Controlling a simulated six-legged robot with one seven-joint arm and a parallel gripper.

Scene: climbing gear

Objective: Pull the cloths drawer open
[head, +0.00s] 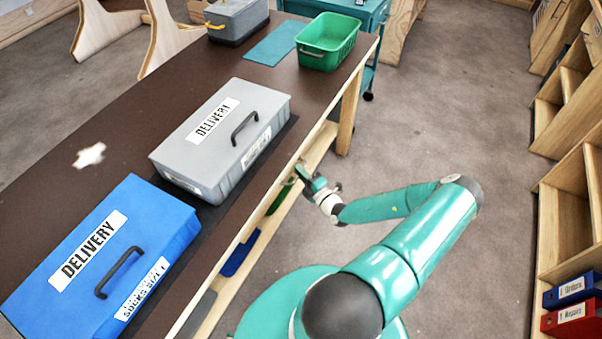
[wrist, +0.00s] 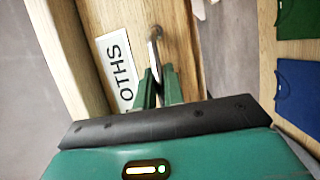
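The cloths drawer front (wrist: 105,25) is pale wood in the wrist view, with a white label (wrist: 117,70) whose visible letters read "OTHS". A metal bar handle (wrist: 154,50) stands out from it to the right of the label. My gripper (wrist: 157,74) has its two green fingers on either side of the handle's near end, close together and seemingly shut on it. In the head view my gripper (head: 300,175) is at the table's right side, just below the top. The drawer front is hidden there, and I cannot tell how far it is out.
On the dark table (head: 130,115) stand a blue case (head: 60,290), a grey case (head: 190,165) and a green bin (head: 328,40). Folded blue (head: 240,254) and green (head: 279,198) cloths lie on a low shelf under it. Shelving (head: 565,220) stands right; floor between is clear.

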